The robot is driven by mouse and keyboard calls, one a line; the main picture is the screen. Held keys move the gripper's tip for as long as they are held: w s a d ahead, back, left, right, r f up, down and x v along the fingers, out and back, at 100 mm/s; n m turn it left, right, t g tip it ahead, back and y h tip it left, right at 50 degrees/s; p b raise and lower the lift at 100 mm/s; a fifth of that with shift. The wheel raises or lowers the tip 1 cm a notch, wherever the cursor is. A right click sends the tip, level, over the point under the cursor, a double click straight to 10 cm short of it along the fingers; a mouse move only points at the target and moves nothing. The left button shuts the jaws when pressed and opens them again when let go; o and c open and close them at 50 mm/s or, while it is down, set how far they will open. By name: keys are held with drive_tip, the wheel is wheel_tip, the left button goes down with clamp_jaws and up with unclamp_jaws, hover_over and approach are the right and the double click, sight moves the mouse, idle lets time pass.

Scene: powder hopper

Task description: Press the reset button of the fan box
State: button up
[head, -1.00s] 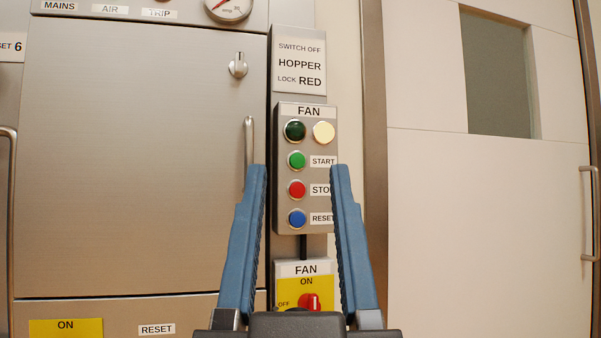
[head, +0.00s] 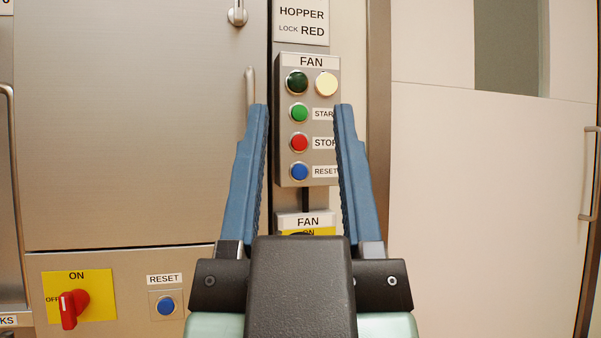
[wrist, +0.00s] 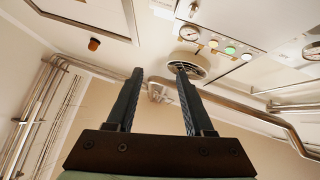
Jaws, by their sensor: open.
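The fan box (head: 309,178) is a grey upright panel labelled FAN on the wall in the head view. Its blue reset button (head: 299,172) is lowest, beside a RESET label. Above it are the red stop button (head: 299,143), the green start button (head: 299,113), and a dark green and a pale yellow lamp. My gripper (head: 301,108) is open and empty. In the picture its blue fingers flank the box, with the reset button between them; the gap in depth is hard to tell. In the wrist view my gripper (wrist: 162,72) points up at the ceiling area, and no fan box shows.
A second FAN plate (head: 306,221) with a switch is below the box, mostly hidden by my gripper. At lower left are a red rotary switch (head: 70,308) and another blue reset button (head: 165,305) on the cabinet. A cabinet handle (head: 249,90) is left of the box.

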clamp_jaws()
idle(1.6)
